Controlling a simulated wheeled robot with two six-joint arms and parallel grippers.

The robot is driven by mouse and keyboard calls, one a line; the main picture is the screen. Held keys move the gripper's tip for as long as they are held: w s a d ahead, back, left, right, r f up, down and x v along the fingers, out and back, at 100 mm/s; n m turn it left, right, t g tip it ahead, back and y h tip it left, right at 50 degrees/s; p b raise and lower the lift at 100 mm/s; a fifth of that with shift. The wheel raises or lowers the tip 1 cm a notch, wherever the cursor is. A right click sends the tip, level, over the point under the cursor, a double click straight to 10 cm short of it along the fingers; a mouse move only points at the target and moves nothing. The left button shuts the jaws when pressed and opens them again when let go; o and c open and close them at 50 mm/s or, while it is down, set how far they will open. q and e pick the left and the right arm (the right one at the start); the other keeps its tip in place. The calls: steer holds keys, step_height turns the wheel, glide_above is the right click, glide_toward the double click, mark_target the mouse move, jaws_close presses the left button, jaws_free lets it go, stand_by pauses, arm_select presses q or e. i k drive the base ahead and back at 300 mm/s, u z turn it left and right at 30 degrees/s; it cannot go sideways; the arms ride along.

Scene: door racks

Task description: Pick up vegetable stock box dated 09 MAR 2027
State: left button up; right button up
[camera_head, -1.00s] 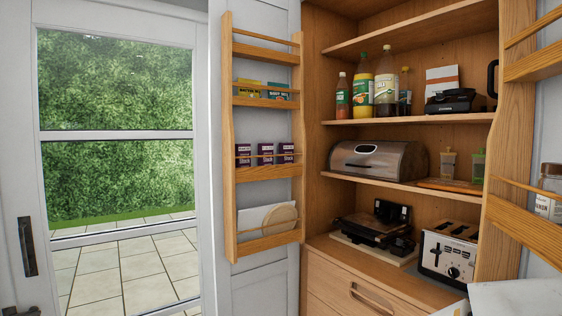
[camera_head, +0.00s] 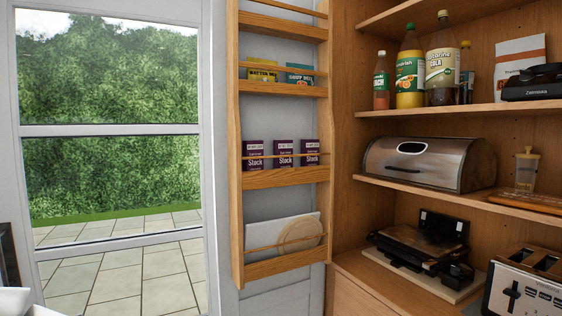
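Three purple and white stock boxes stand upright side by side on a shelf of the wooden door rack (camera_head: 236,200): a left stock box (camera_head: 254,154), a middle stock box (camera_head: 283,153) and a right stock box (camera_head: 311,152). A thin rail runs across their fronts. The word "Stock" is legible, but any dates are too small to read, so I cannot tell which is dated 09 MAR 2027. Neither gripper can be made out.
Above the stock are a yellow box (camera_head: 262,72) and a teal box (camera_head: 299,75); below are a white board and round board (camera_head: 299,234). Right, cupboard shelves hold bottles (camera_head: 410,75), a bread bin (camera_head: 428,164), a black appliance (camera_head: 422,244) and a toaster (camera_head: 527,282). A glass door stands left.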

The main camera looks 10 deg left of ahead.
mark_target(251, 149)
steer(key=u, duration=0.35)
steer(key=i, duration=1.05)
steer(key=u, duration=0.6)
